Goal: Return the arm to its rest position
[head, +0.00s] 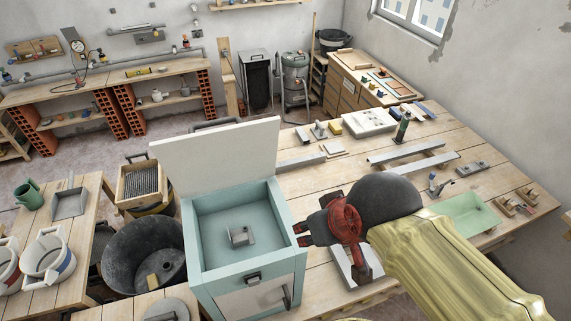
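My arm comes in from the lower right in a yellow sleeve, with a dark rounded wrist and a red part behind the gripper. My gripper (301,235) points left, just right of the teal box (250,274). Its two dark fingertips look slightly apart, with nothing seen between them. The box's white lid (222,152) stands open, and a small grey metal piece (241,236) lies inside on the box floor. My arm hides part of the wooden table (312,262) and a pale plate under the wrist.
Metal bars (412,163) and a green tray (468,213) lie on the table at right. A black tub (140,250) stands left of the box. White buckets (48,257) stand on a bench at far left. Some open floor shows behind the box.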

